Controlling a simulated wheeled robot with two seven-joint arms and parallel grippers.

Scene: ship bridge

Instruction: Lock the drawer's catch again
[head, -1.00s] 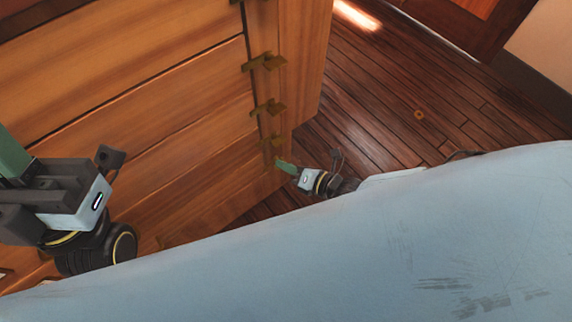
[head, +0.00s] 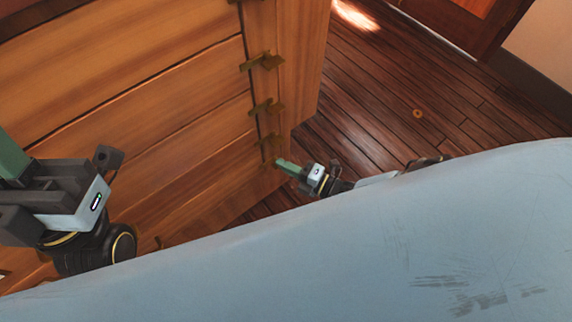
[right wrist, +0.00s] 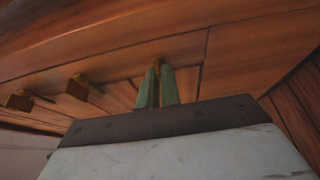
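The wooden drawer front (head: 215,175) fills the left of the head view, with brass catches along its right edge. The lowest catch (head: 269,139) is partly hidden by my right gripper (head: 278,161), whose green fingertips are at it. In the right wrist view the two green fingers (right wrist: 158,72) stand close together with a narrow gap. The end of the catch (right wrist: 157,61) shows at their tips. I cannot tell whether they pinch it or only touch it. My left gripper (head: 10,158) is cut off at the left edge, away from the catches.
Two more catches, an upper one (head: 262,62) and a middle one (head: 266,107), stick out above the lowest. The plank floor (head: 400,100) to the right is open, with a small orange ring (head: 417,113) on it. A door (head: 470,20) stands at the back right.

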